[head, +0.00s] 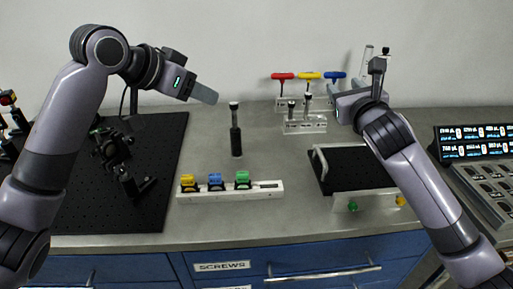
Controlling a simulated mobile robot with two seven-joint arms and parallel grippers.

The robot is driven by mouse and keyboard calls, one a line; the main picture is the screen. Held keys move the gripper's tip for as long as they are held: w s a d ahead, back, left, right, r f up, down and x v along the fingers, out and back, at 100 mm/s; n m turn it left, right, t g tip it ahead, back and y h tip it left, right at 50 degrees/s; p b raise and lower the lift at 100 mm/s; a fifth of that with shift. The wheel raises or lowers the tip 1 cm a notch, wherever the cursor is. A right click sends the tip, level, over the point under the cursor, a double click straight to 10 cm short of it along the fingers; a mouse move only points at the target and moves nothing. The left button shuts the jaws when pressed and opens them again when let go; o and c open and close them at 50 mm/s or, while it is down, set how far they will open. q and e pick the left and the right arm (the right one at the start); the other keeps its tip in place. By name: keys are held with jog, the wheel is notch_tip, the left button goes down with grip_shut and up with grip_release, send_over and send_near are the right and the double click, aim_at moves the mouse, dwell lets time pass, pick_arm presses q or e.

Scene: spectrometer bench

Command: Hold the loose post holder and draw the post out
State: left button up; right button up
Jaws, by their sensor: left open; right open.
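The loose post holder (236,142) is a black upright cylinder standing on the grey bench, just right of the black breadboard. A thinner post with a silvery band and dark top (234,107) sticks up out of it. My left gripper (209,95) is open and empty, raised to the upper left of the post and apart from it. My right gripper (333,92) is open, in the air well to the right of the post, in front of the tool rack. Its fingers are partly hard to make out.
A white rack (262,196) with yellow, blue and green pieces stands in front. The breadboard (75,205) with black optics mounts is at left. A clear stand (304,127) holding short posts, coloured T-handle tools (310,75) and a handled tray (335,207) are at right.

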jog(key=s+a+f+n+g+y, duration=0.1)
jog(key=a+f+g+y, duration=0.15)
jog(key=a+f, duration=0.45)
jog(key=n+g+y, duration=0.2)
jog(key=g+y, duration=0.1)
jog(key=y, duration=0.1)
send_near(239, 142)
jog(key=shift+w+a+f+t, duration=0.15)
jog(key=shift+w+a+t, duration=0.1)
jog(key=shift+w+a, duration=0.15)
jog(key=shift+w+a+f, duration=0.1)
jog(key=shift+a, duration=0.05)
jog(key=shift+x, duration=3.45)
jog(key=shift+f, duration=0.1)
grip_shut()
